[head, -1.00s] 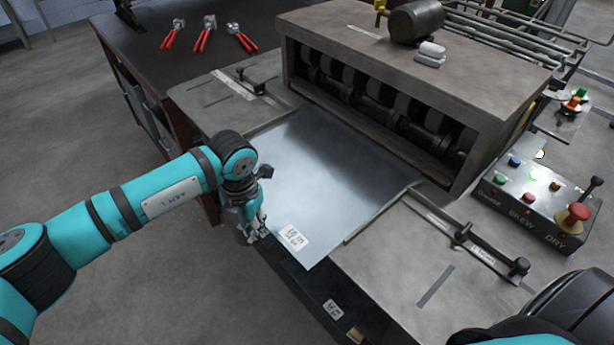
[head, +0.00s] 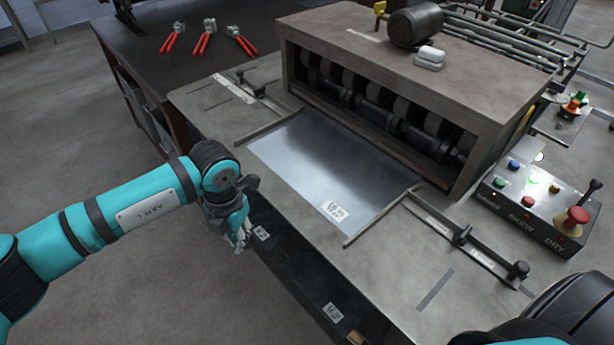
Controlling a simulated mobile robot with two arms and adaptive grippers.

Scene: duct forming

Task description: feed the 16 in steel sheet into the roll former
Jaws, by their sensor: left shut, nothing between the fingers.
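The shiny steel sheet (head: 318,170) lies flat on the feed table of the roll former (head: 410,95), between two side guides. Its far edge is at the dark roller opening; whether the rollers grip it is hidden. A white label (head: 334,211) sits near its front corner; I cannot read the size surely. My left gripper (head: 242,240) is shut and empty, off the table's front-left edge and apart from the sheet, pointing down. My right gripper is out of view; only part of that arm shows at the bottom right.
A control box (head: 535,205) with coloured buttons and a red knob stands at the right. Several red-handled snips (head: 204,38) lie on the dark bench at the back left. A dark labelled shelf (head: 290,270) runs below the table's front edge. Floor at left is clear.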

